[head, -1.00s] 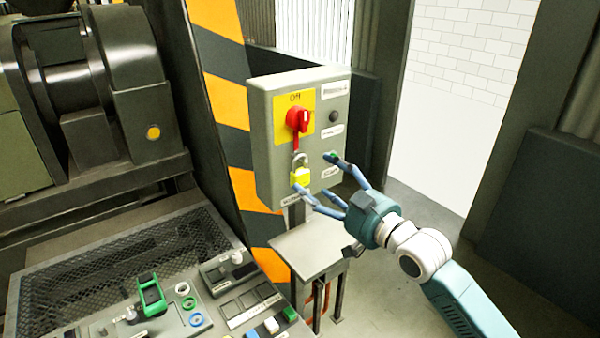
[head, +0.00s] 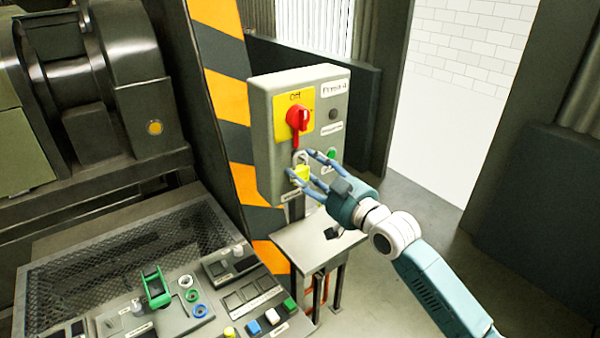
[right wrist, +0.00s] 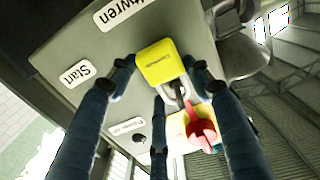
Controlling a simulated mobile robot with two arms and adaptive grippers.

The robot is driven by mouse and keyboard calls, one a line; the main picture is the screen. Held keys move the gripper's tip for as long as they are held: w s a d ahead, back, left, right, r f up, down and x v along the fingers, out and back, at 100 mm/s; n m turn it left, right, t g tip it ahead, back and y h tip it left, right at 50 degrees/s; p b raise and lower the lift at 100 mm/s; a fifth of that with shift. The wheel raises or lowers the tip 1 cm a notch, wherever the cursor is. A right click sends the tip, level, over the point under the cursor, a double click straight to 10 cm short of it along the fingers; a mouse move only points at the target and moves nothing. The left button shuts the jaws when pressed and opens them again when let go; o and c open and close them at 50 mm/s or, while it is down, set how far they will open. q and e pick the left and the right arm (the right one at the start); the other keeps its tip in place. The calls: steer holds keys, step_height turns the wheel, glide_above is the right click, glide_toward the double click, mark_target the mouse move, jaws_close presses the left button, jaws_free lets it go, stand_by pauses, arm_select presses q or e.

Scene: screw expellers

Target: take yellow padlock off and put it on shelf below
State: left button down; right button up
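The yellow padlock (head: 301,174) hangs by its grey shackle below the red rotary switch (head: 297,118) on the grey control box (head: 263,150). My right gripper (head: 302,165) is at the box front, with its fingers spread around the padlock. In the right wrist view the padlock (right wrist: 158,61) lies between the open fingertips (right wrist: 160,70); firm contact cannot be made out. Its shackle runs to the red switch (right wrist: 201,128). The small grey shelf (head: 300,244) stands below the box, its top partly hidden by my right arm. My left gripper is not in view.
The box also carries a green button (head: 332,153), a dark button (head: 333,115) and white labels. A striped post (head: 233,130) stands left of it. A control panel (head: 215,300) with several buttons is at the lower left. Floor right of the shelf is clear.

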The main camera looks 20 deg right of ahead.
stand_by(0.3)
steer(key=shift+r+b, duration=0.35)
steer(key=shift+r, duration=0.15)
steer(key=b+v, duration=0.1)
steer(key=v, duration=0.5)
steer(key=b+v, duration=0.2)
steer(key=v, duration=0.4)
steer(key=b+v, duration=0.2)
steer(key=v, duration=0.4)
steer(key=shift+r, duration=0.3)
